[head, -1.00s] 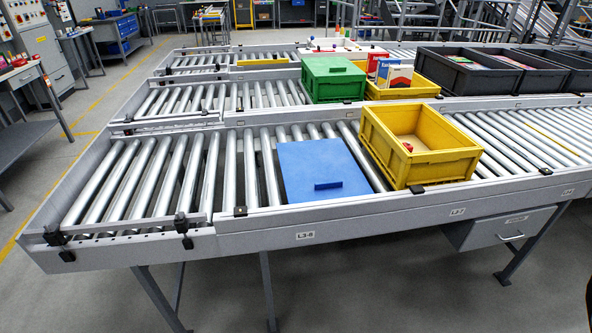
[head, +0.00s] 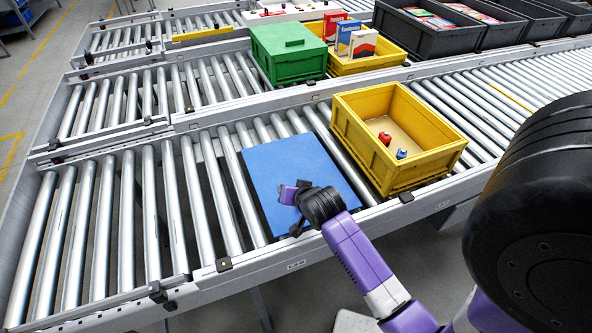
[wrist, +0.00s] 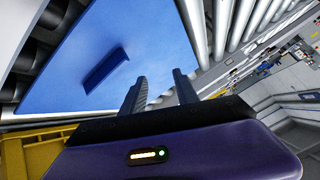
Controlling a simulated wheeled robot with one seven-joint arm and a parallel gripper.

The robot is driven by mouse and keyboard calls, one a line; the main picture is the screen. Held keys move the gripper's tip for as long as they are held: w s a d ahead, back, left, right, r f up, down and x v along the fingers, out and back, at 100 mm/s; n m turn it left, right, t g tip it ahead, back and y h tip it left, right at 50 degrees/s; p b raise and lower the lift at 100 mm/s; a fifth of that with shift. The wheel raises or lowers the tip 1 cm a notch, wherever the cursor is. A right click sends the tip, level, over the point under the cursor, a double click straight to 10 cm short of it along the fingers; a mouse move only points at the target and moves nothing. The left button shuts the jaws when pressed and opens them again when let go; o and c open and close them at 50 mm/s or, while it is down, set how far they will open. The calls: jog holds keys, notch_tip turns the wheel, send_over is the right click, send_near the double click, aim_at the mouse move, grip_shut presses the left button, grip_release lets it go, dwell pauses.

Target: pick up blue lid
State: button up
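The blue lid (head: 272,166) is a flat blue panel lying on the near roller conveyor, left of the yellow crate. In the wrist view the blue lid (wrist: 150,40) shows its raised bar handle (wrist: 106,71). My gripper (head: 296,212) is over the lid's near part in the head view and hides the handle there. In the wrist view the two dark fingers of my gripper (wrist: 160,88) are spread apart with nothing between them. They are to the right of the handle, apart from it.
A yellow crate (head: 352,128) holding small red and blue items stands right of the lid. Behind are a green lidded box (head: 262,58), a yellow crate with boxes (head: 372,67) and dark grey bins (head: 402,35). Bare rollers (head: 110,205) lie to the left.

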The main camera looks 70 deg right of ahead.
jog(key=s+d+m+g+y, duration=0.1)
jog(key=m, duration=0.1)
jog(key=s+d+m+g+y+p, duration=0.1)
jog(key=d+m, duration=0.1)
jog(key=s+d+m+g+p, duration=0.1)
jog(key=d+m+g, duration=0.1)
jog(key=shift+f+m+y, duration=0.15)
jog(key=shift+m+y, duration=0.25)
jog(key=s+r+m+g+y, duration=0.1)
jog(key=m, duration=0.1)
jog(key=s+r+m+y+p, duration=0.1)
jog(key=m, duration=0.1)
jog(key=s+r+m+g+y, duration=0.1)
jog(key=m+y, duration=0.1)
jog(key=shift+a+g+p, duration=0.3)
jog(key=shift+s+a+f, duration=0.1)
jog(key=shift+f, duration=1)
jog(key=shift+w+a+f+p, duration=0.15)
jog(key=shift+f+p, duration=0.15)
jog(key=shift+f, duration=1.1)
jog(key=shift+w+a+f+p, duration=0.1)
jog(key=shift+f+p, duration=0.2)
jog(key=shift+f, duration=1.05)
grip_shut()
jog(key=shift+r, duration=0.1)
